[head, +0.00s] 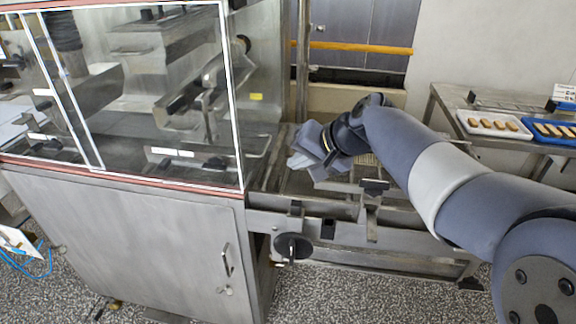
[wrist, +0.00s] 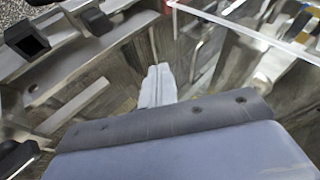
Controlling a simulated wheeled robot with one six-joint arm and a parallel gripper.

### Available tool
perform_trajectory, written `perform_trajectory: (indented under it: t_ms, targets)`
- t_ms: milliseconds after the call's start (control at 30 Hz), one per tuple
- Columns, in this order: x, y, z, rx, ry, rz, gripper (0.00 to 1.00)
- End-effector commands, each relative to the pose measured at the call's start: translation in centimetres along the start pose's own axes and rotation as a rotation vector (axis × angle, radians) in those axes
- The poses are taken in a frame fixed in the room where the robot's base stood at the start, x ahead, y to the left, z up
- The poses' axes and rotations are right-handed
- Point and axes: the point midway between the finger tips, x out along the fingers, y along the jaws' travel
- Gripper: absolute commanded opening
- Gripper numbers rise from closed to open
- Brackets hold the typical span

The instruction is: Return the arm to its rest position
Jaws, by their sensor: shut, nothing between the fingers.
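My arm reaches in from the right in the head view and bends at the wrist over the conveyor. My gripper (head: 302,160) is at its end, beside the right side of the glass-fronted machine (head: 130,235). Its fingertips also show in the wrist view (wrist: 158,72), close together with nothing held. The conveyor mesh (wrist: 110,100) lies beyond the fingers in the wrist view. Whether the fingers touch it, I cannot tell.
A metal side table (head: 440,105) at the right back holds a white tray (head: 473,126) and a blue tray (head: 537,136) of biscuits. The conveyor frame (head: 340,240) with a black handwheel (head: 292,246) runs below my arm. Speckled floor (head: 380,295) lies open in front.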

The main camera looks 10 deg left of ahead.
Motion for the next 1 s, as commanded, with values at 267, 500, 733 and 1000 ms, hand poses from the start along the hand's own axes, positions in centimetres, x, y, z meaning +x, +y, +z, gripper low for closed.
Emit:
perform_trajectory:
  t_ms: [267, 500, 733, 1000]
  targets:
    - [-0.6, 0.0, 0.0, 0.000, 0.000, 0.000, 0.00]
    - [-0.2, 0.0, 0.0, 0.001, -0.002, 0.000, 0.00]
    - [2.8, 0.1, 0.1, 0.002, -0.006, 0.000, 0.00]
    - [8.2, 0.2, 0.2, 0.001, -0.005, 0.001, 0.00]
